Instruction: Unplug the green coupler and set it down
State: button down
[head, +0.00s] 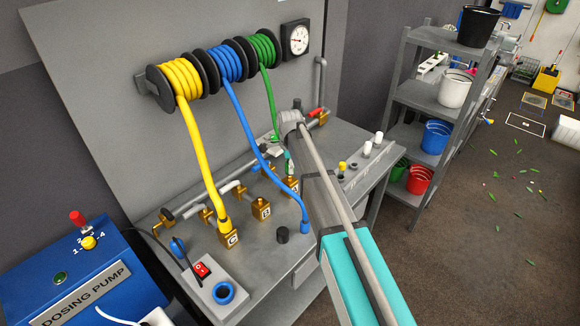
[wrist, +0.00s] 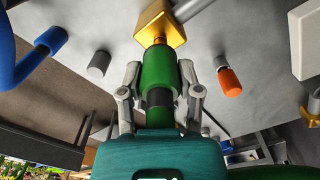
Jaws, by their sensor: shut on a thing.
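The green coupler (wrist: 157,72) stands between the two fingers of my gripper (wrist: 160,80) in the wrist view. The fingers are shut on its sides, with a dark band below its green sleeve. Its far end meets or nearly meets a short brass stub on a brass block (wrist: 161,24); I cannot tell whether it is fully seated. In the head view the green hose (head: 268,92) hangs from its reel towards the bench, behind my arm. A brass block (head: 291,184) shows beside my arm there, and my gripper is mostly hidden.
The yellow hose (head: 204,160) ends at another brass block (head: 228,235). Several small caps stand on the bench's right side. The blue dosing pump (head: 75,275) is at left.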

jog(key=shift+r+p, duration=1.75)
jog(key=shift+r, duration=0.15)
jog(key=s+d+f+b, duration=0.1)
jog(key=s+d, duration=1.6)
jog(key=s, duration=0.2)
jog(key=shift+f+b, duration=0.3)
jog(key=w+f+b, duration=0.3)
jog(key=w, duration=0.1)
jog(key=w+a+f+b, duration=0.1)
jog(key=w+f+b, duration=0.2)
jog(key=w, duration=0.1)
jog(key=w+f+b, duration=0.3)
jog(key=w, duration=0.2)
jog(key=shift+a, duration=0.2)
jog(key=shift+w+f, duration=0.1)
